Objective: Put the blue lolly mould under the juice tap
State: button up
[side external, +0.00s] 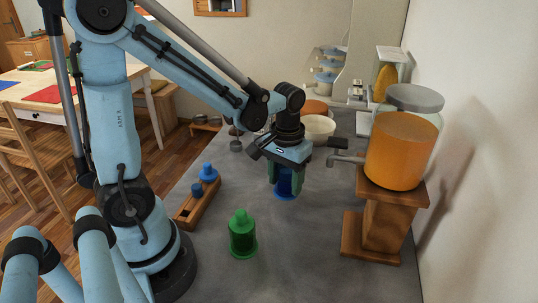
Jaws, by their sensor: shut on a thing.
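The blue lolly mould (284,186) is upright between the fingers of my gripper (285,175), near the middle of the counter. My gripper points down and is shut on it; the fingers hide part of its sides. I cannot tell whether its base touches the counter. The juice tap (345,159) sticks out to the left from the glass juice dispenser (400,150), which holds orange juice on a wooden stand (385,222). The mould is to the left of the tap and apart from it.
A green mould (242,234) stands on the counter in front. A wooden holder (198,207) with blue pieces is at the left edge. A white bowl (319,128) and other kitchen things stand behind my gripper. The front right counter is clear up to the stand.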

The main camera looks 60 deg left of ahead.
aim_at(285, 191)
jog(key=shift+f, duration=1.8)
jog(key=shift+f, duration=0.1)
jog(key=o, duration=1.1)
jog(key=r+t, duration=0.1)
jog(key=r, duration=0.3)
jog(key=s+d+r+m+t, duration=0.1)
jog(key=r, duration=0.7)
jog(key=shift+s+d+r+m+t, duration=0.2)
jog(key=shift+d+r+m+t, duration=0.1)
jog(key=shift+m+t, duration=0.1)
jog(key=d+m+t, duration=0.1)
jog(key=t, duration=0.1)
jog(key=s+m+t, duration=0.1)
jog(key=t, duration=0.1)
jog(key=shift+d+m, duration=0.4)
